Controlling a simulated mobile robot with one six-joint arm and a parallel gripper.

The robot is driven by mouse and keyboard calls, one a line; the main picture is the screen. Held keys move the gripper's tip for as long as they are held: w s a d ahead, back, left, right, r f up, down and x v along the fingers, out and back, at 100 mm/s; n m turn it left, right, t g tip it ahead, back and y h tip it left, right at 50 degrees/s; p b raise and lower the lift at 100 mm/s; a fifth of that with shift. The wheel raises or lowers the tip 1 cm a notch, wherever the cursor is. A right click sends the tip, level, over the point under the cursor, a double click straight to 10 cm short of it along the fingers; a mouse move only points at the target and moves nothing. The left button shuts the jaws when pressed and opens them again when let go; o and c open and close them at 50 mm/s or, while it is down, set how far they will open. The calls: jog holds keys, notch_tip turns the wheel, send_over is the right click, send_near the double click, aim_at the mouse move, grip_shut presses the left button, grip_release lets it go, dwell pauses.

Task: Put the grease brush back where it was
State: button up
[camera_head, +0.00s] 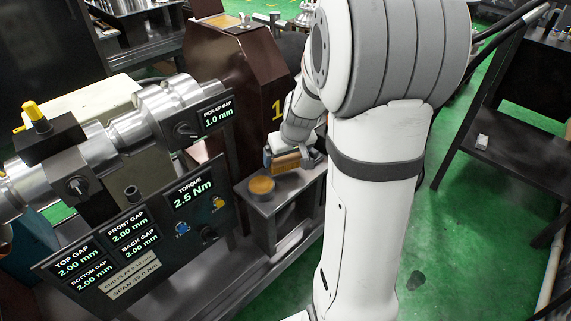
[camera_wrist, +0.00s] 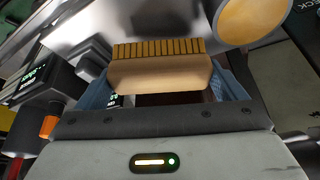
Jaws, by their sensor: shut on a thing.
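The grease brush has a pale wooden block and a row of brown bristles; it shows in the wrist view (camera_wrist: 160,75) and in the head view (camera_head: 287,162). My gripper (camera_head: 284,160) is shut on the brush, with a blue finger at each end of the block in the wrist view (camera_wrist: 165,90). The bristles point away from my palm. A round pot of amber grease (camera_head: 262,186) stands on a small metal stand (camera_head: 291,190), just left of the brush in the head view. The pot also shows at top right in the wrist view (camera_wrist: 250,18). I cannot tell whether the brush touches the stand.
A panel with gap and torque readouts (camera_head: 140,240) stands at left, below a shiny metal shaft (camera_head: 130,130). A dark brown housing (camera_head: 235,75) marked 1 rises behind the stand. A dark shelf frame (camera_head: 505,150) is at right. Green floor (camera_head: 465,230) lies open between.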

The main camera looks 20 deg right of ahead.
jog(key=shift+f, duration=1.2)
jog(key=shift+f+b, duration=0.2)
jog(key=shift+b, duration=0.25)
jog(key=o, duration=0.9)
jog(key=shift+c, duration=0.2)
jog(key=shift+r, duration=0.2)
